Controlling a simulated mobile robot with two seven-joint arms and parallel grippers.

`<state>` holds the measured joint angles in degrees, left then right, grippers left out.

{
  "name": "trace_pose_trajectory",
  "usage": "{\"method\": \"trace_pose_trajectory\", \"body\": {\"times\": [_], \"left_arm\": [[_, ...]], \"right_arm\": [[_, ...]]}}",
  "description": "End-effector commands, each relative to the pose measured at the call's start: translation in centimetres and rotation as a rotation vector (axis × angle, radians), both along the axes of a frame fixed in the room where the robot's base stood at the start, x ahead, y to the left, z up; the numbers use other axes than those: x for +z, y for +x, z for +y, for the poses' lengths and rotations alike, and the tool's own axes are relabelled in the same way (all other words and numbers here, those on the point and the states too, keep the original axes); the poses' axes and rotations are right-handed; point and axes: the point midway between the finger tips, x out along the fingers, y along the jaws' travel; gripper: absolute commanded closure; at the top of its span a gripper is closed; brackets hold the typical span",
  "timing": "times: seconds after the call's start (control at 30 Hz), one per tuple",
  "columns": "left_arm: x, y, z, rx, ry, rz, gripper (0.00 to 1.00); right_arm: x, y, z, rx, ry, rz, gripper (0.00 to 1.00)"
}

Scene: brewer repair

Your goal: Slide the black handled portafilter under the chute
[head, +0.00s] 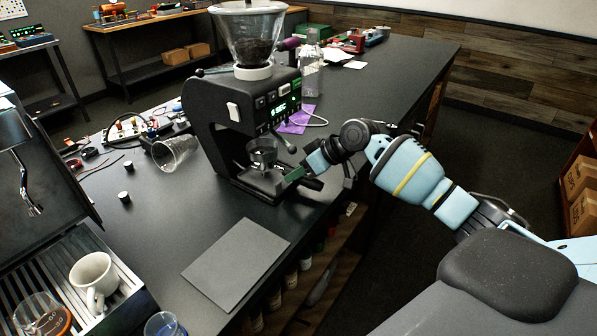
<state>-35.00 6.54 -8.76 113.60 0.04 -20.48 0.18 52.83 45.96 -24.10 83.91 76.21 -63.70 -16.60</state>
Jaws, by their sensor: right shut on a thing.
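The black grinder (215,118) stands on the dark table, with a clear hopper (250,35) of dark beans on top. The portafilter's round basket (262,153) shows at the grinder's front, below its overhanging head and above its base. Its black handle (313,184) sticks out to the lower right. My right gripper (296,174) reaches in from the right and is shut on the portafilter at the handle. The fingers partly hide the handle. The chute outlet is hard to make out under the head. My left gripper is not in view.
A grey mat (236,264) lies in front of the grinder. A tipped clear glass (175,152) and wired parts lie to its left. An espresso machine tray (55,280) with a white cup (93,278) is at lower left. The table's front edge runs below my right gripper.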

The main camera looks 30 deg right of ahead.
Motion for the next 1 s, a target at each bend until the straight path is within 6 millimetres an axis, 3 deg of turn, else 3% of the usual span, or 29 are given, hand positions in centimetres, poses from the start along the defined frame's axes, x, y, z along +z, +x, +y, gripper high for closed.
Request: {"method": "trace_pose_trajectory", "body": {"times": [0.17,0.2,0.37,0.67,1.0], "left_arm": [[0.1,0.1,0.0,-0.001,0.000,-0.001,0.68],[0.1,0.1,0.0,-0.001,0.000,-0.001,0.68],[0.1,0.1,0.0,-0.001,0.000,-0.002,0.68],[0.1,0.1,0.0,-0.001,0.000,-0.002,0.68],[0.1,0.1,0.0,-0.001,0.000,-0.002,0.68]], "right_arm": [[0.3,0.1,0.0,-0.001,0.002,-0.006,1.00],[0.3,0.1,0.0,-0.001,0.002,-0.006,0.68],[0.2,0.0,0.0,-0.001,0.001,-0.004,0.48],[0.2,-0.2,-0.2,-0.001,-0.001,0.002,0.47],[3.6,-2.8,-2.6,-0.001,-0.003,-0.003,0.47]]}}
